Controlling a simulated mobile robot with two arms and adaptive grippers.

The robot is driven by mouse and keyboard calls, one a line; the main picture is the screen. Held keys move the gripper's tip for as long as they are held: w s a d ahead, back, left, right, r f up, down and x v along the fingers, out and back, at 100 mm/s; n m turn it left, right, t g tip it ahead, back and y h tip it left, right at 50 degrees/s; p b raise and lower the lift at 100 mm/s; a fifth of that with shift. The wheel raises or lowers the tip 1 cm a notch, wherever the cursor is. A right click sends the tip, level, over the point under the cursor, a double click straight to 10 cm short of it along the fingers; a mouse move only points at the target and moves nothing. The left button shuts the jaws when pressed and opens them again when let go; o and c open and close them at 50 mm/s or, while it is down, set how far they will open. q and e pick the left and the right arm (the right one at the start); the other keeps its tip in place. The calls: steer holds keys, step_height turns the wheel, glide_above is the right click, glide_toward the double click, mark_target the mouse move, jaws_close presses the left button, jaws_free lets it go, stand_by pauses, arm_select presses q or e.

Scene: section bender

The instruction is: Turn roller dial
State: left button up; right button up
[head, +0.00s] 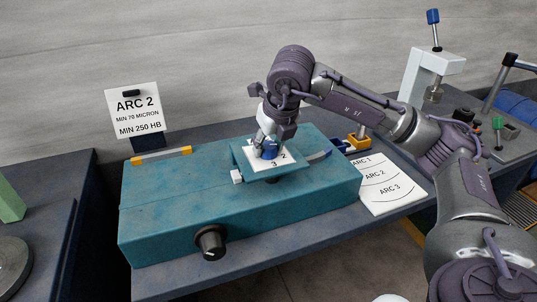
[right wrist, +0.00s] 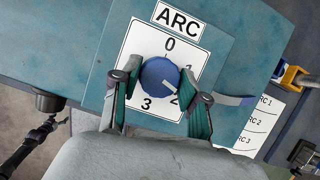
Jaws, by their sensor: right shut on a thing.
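The blue roller dial (head: 270,153) sits on a white ARC plate (head: 287,163) on top of the teal machine (head: 160,205). In the right wrist view the dial (right wrist: 157,76) has a white mark pointing toward the 2, at its lower right. The numbers 0, 2 and 3 can be read around it, and the 1 is partly covered. My right gripper (right wrist: 160,88) comes down from above with one finger on each side of the dial and is shut on it. In the head view the gripper (head: 266,141) hides part of the dial. My left gripper is not in view.
A sign (head: 134,112) reading ARC 2 stands behind the machine at the left. A white sheet (head: 382,185) listing ARC 1 to ARC 3 lies to the right. A black knob (head: 211,242) is on the machine's front. A white press (head: 427,80) stands at the back right.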

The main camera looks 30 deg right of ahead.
steer(key=n+y+b, duration=0.1)
steer(key=n, duration=0.2)
steer(key=shift+n, duration=0.3)
steer(key=shift+d+n+g+y, duration=0.1)
steer(key=shift+n+g+y, duration=0.5)
steer(key=shift+n, duration=1.1)
steer(key=shift+y+b, duration=0.3)
steer(key=o, duration=1.1)
steer(key=shift+o, duration=0.2)
steer(key=v, duration=1.2)
steer(key=shift+s, duration=0.3)
steer(key=shift+f, duration=0.1)
